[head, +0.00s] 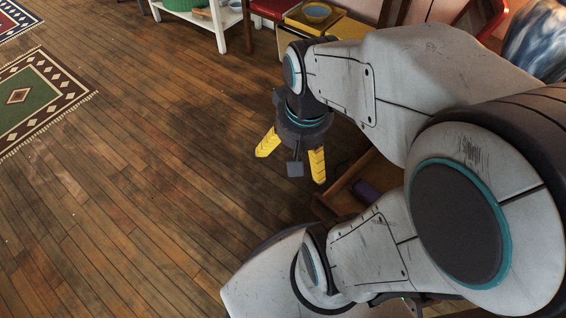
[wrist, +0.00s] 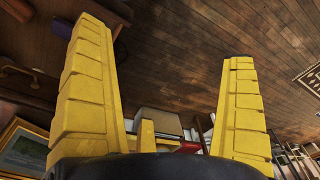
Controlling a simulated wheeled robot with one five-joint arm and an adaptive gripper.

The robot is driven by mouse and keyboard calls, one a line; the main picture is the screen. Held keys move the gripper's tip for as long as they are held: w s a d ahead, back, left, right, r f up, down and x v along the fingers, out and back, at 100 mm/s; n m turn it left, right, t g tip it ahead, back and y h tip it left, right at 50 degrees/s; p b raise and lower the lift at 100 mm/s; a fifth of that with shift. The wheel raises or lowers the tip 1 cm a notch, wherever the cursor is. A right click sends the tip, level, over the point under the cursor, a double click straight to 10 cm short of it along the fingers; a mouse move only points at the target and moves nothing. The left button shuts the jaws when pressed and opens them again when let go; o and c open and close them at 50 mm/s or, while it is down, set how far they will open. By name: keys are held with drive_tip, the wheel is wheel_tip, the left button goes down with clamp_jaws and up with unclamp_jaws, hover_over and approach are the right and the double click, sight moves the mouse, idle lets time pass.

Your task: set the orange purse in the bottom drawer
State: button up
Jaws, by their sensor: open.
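My gripper (head: 290,168) is open, its two yellow fingers pointing down and spread apart above the wooden floor. It also shows in the wrist view (wrist: 165,40), with nothing between the fingers. An open wooden drawer (head: 342,196) shows partly behind my arm in the head view, to the right of and below the gripper. A dark purple cylinder (head: 367,191) lies in it. Whether this is the bottom drawer I cannot tell, as my arm hides most of the furniture. I cannot make out the orange purse in either view.
A red chair (head: 478,18) and a blue-white vase (head: 540,40) are at the upper right. A green rug (head: 42,95) lies left; the floor between is clear.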

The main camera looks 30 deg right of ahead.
drive_tip(key=a+n, duration=0.1)
drive_tip(key=s+a+r+n, duration=0.1)
drive_tip(key=a+n, duration=0.1)
drive_tip(key=s+a+n, duration=0.1)
drive_tip(key=n, duration=0.1)
drive_tip(key=shift+s+a+r, duration=0.2)
drive_tip(key=shift+s+a, duration=0.05)
drive_tip(key=shift+a, duration=0.1)
